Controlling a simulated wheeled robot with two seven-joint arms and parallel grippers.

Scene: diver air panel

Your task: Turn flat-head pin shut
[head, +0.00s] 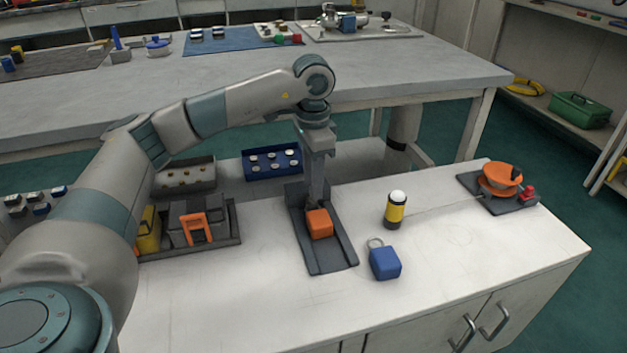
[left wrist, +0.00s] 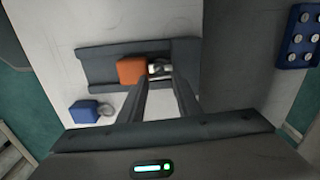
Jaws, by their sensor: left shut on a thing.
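A dark grey panel (head: 333,258) lies on the white worktop with an orange block (head: 320,224) on it. In the left wrist view, the panel (left wrist: 98,66) also shows, and a small pale metal piece (left wrist: 160,68), which looks like the flat-head pin, sits just right of the orange block (left wrist: 131,70). My left gripper (head: 315,203) points down over the panel, behind the orange block. In the left wrist view its fingertips (left wrist: 161,78) are at the metal piece and shut on it. The pin's slot and angle are too small to tell. My right gripper is not in view.
A blue padlock (head: 385,262) and a yellow-black cylinder (head: 395,210) stand right of the panel. A grey tray (head: 238,240) with dark blocks is on the left. An orange wheel (head: 500,178) sits on a dark plate at the far right. The front of the worktop is clear.

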